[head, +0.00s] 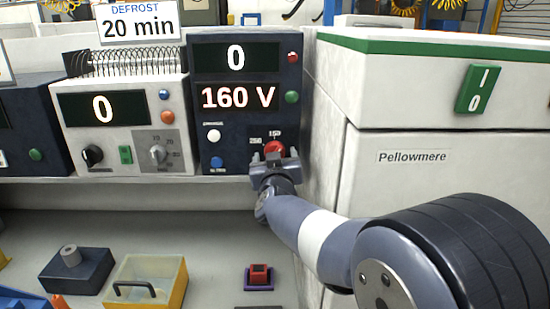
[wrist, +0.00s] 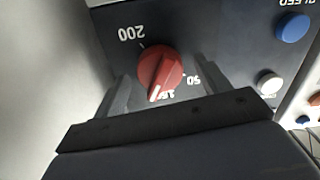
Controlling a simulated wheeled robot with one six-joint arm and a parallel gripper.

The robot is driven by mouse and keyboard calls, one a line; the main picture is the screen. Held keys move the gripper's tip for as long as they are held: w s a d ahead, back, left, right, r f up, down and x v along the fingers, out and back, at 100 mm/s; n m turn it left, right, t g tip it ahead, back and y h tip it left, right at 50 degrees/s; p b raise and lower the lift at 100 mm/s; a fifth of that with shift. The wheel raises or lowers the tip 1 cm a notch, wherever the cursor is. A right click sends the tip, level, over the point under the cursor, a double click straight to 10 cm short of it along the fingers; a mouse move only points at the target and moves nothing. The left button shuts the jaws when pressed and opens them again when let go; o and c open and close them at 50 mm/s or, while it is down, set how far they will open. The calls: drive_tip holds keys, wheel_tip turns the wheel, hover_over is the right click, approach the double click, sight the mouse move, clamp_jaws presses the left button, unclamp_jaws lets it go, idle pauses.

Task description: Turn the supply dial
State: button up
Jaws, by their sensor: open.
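The supply dial (head: 275,147) is a red knob low on the right of the dark blue unit (head: 207,127). That unit's displays read 0 and 160 V. In the wrist view, seen upside down, the red dial (wrist: 160,66) has a pale pointer mark turned toward the lower label, partly hidden, near 150. A 200 label shows at its upper left. My gripper (head: 275,158) is open just in front of the dial. In the wrist view its fingers (wrist: 165,88) stand either side of the dial with gaps; I cannot tell how deep they reach.
A blue button (wrist: 292,27) and a white button (wrist: 270,82) sit beside the dial. A white cabinet (head: 347,90) stands close on the right. A cream unit (head: 125,125) stands left. Below are a yellow box (head: 147,280) and a red block (head: 259,274).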

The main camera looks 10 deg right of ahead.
drive_tip(key=s+a, duration=0.2)
drive_tip(key=s, duration=0.8)
drive_tip(key=shift+s, duration=0.35)
idle(0.5)
